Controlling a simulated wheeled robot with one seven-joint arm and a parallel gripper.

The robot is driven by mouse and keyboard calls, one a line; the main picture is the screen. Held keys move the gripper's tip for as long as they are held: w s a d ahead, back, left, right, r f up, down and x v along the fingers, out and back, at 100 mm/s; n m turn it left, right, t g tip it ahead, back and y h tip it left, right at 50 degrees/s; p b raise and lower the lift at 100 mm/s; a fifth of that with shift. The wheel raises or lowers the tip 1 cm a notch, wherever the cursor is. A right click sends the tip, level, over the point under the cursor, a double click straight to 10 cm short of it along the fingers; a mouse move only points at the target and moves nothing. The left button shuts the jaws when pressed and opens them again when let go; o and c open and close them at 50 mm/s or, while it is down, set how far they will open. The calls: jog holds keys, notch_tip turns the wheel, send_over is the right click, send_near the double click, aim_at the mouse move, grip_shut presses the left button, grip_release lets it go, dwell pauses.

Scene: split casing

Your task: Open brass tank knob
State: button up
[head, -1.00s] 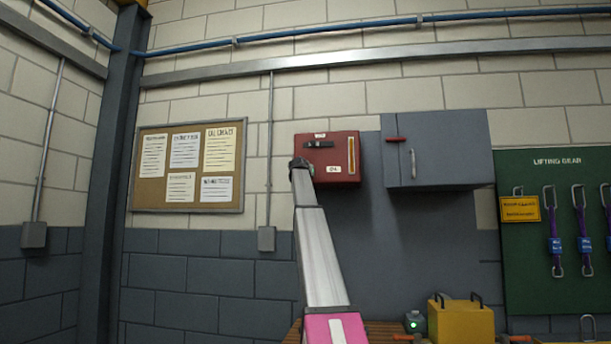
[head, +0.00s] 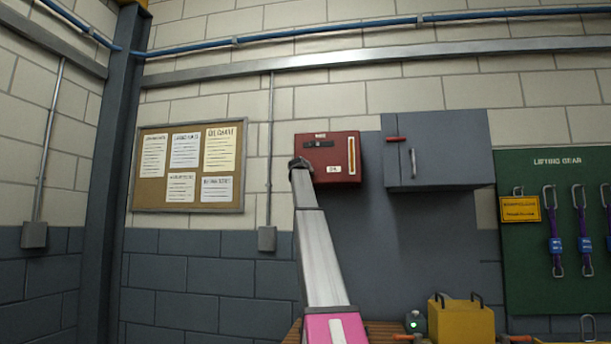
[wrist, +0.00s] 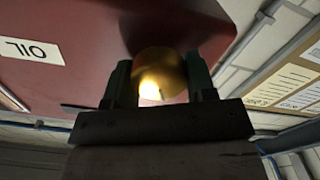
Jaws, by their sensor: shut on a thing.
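The red oil tank (head: 318,149) hangs on the wall in the head view, with a sight gauge on its right side. In the wrist view its red face (wrist: 60,18) fills the upper left, with an "OIL" label (wrist: 30,51). The round brass knob (wrist: 160,72) sits between the two fingers of my gripper (wrist: 161,85), which is shut on it. In the head view my gripper (head: 300,163) is at the tank's lower left edge, and the knob is hidden there.
A grey cabinet (head: 438,148) hangs close to the right of the tank. A notice board (head: 143,195) is on the wall at left, with a thin vertical conduit (head: 270,130) between board and tank. A yellow box (head: 461,322) stands below right.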

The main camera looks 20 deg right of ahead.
jog(key=n, duration=0.5)
jog(key=shift+a+n, duration=0.1)
jog(key=shift+n, duration=0.2)
jog(key=n, duration=0.5)
jog(key=shift+w+f+n, duration=0.1)
jog(key=shift+f+n, duration=0.05)
jog(key=shift+n, duration=0.15)
jog(key=o, duration=0.9)
jog(key=v, duration=1.1)
